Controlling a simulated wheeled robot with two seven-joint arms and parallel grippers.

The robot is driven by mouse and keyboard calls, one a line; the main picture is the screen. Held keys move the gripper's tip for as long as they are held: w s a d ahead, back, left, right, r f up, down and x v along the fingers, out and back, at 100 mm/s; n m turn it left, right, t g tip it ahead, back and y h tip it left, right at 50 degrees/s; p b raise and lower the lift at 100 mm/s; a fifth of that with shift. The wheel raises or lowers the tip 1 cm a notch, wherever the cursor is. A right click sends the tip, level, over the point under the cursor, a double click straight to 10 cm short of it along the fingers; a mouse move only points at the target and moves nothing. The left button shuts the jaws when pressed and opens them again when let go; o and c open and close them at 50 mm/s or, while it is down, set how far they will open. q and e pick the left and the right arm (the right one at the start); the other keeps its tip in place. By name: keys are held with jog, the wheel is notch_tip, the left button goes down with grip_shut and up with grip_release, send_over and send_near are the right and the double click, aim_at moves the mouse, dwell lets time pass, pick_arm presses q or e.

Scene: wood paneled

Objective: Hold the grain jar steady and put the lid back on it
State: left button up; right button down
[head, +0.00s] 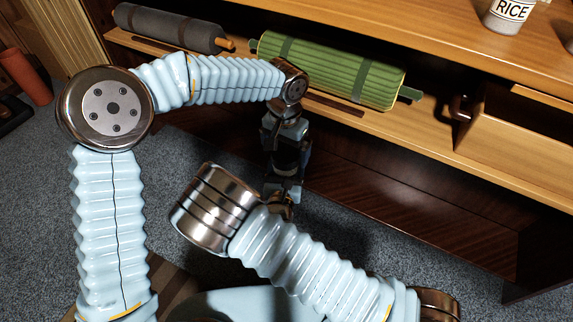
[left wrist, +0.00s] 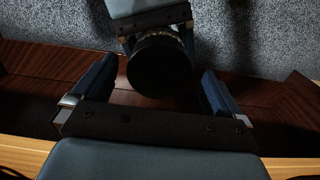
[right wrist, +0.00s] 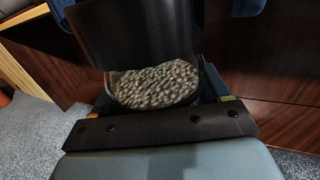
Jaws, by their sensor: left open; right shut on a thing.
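The grain jar (right wrist: 155,88) shows in the right wrist view as a clear container of speckled, bean-like grain, between the fingers of my right gripper (right wrist: 158,92), which is shut on it. The black lid (right wrist: 130,35) is directly above the grain, at the jar's top; I cannot tell whether it is fully seated. In the left wrist view the lid's dark round top (left wrist: 160,65) lies between the spread fingers of my left gripper (left wrist: 158,75), which is open with gaps at both sides. In the head view my left gripper (head: 285,188) points down; the arms mostly hide jar and lid.
A wooden shelf unit (head: 470,145) stands behind the grippers. It holds a green roll (head: 330,70), a dark grey roll (head: 170,27) and an open wooden drawer or box (head: 510,125). A rice jar (head: 508,14) stands on top.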

pick_arm(q)
notch_tip(320, 180, up, 11)
dwell(0.3)
jog(key=w+a+f+t+h, duration=0.2)
jog(key=w+a+f+h, duration=0.2)
jog(key=w+a+f, duration=0.45)
notch_tip(320, 180, down, 12)
jog(key=a+n+t+h, duration=0.1)
jog(key=a+n, duration=0.1)
jog(key=s+a+f+n, duration=0.1)
jog(key=s+f+n, duration=0.1)
jog(key=s+f, duration=0.3)
jog(key=s+a+f+n+g, duration=0.1)
jog(key=s+f, duration=0.5)
jog(key=s, duration=0.7)
jog(key=s+a+f+n+g, duration=0.1)
jog(key=s+a+f+n, duration=0.1)
jog(key=s+f, duration=0.3)
jog(key=s+n, duration=0.1)
jog(key=s, duration=0.3)
jog(key=shift+a+f+n+y, duration=0.2)
jog(key=shift+f+n+y, duration=0.1)
jog(key=shift+f+y, duration=0.1)
